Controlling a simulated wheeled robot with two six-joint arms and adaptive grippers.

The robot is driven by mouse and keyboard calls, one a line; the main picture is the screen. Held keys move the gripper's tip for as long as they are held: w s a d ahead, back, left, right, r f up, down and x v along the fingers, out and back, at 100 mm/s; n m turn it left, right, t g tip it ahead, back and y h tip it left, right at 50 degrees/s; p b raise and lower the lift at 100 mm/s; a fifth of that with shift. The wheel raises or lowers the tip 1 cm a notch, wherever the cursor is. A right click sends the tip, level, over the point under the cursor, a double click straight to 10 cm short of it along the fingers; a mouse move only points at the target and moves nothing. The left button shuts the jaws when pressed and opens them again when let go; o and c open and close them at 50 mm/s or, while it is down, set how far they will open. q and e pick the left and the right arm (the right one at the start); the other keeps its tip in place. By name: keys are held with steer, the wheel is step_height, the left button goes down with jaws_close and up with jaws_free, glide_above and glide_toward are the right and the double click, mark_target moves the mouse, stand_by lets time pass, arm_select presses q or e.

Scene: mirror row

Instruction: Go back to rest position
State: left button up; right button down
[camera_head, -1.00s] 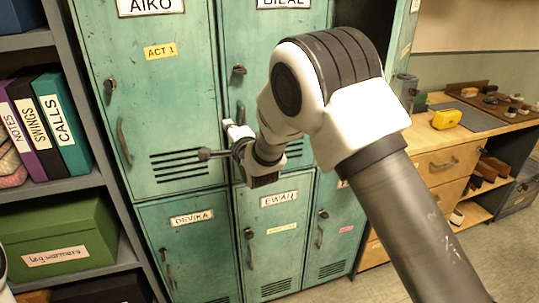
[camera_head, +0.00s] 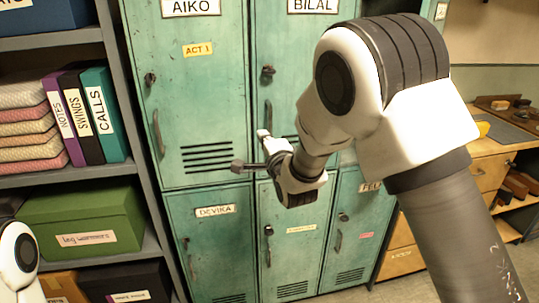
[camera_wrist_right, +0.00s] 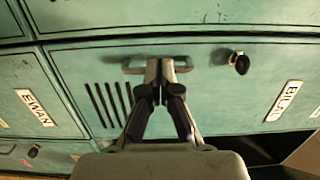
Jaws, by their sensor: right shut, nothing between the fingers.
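My right gripper (camera_head: 263,136) is in front of the teal lockers, just below the handle of the BILAL door (camera_head: 268,115) in the head view. In the right wrist view my right gripper (camera_wrist_right: 166,64) has its fingers together and empty. They overlap the BILAL door's handle (camera_wrist_right: 137,67) in the picture; I cannot tell whether they touch it. My right arm (camera_head: 400,90) is bent at a high elbow and hides part of the lockers. A white part of my left arm (camera_head: 18,258) shows at the lower left edge; its gripper is out of view.
A shelf at left holds binders (camera_head: 88,115), folded cloths (camera_head: 28,130) and a green box (camera_head: 85,220). The AIKO door (camera_head: 188,90) and DEVIKA door (camera_head: 215,245) are shut. A wooden workbench (camera_head: 488,170) stands at right, partly behind my arm.

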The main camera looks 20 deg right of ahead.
steer(key=s, duration=0.5)
step_height(320, 180, down, 14)
steer(key=d+g, duration=0.1)
steer(key=g, duration=0.2)
steer(key=s+d+f+g, duration=0.25)
steer(key=s+f, duration=0.35)
steer(key=f, duration=0.4)
steer(key=s+d+f+g, duration=0.1)
steer(key=s+f+g, duration=0.2)
steer(key=s+f, duration=0.55)
arm_select(q)
steer(key=shift+w+f+b, duration=0.2)
steer(key=shift+f+b, duration=0.15)
steer(key=shift+f, duration=0.25)
arm_select(e)
steer(key=s+f+n+g, duration=0.4)
steer(key=s+f+n, duration=0.2)
steer(key=s, duration=0.6)
steer(key=s+f+n+g, duration=0.5)
steer(key=s+f+n, duration=0.1)
steer(key=s+n, duration=0.5)
steer(key=shift+s+f+n, duration=0.15)
steer(key=shift+s+n, duration=0.15)
steer(key=shift+s, duration=0.5)
steer(key=shift+g, duration=0.25)
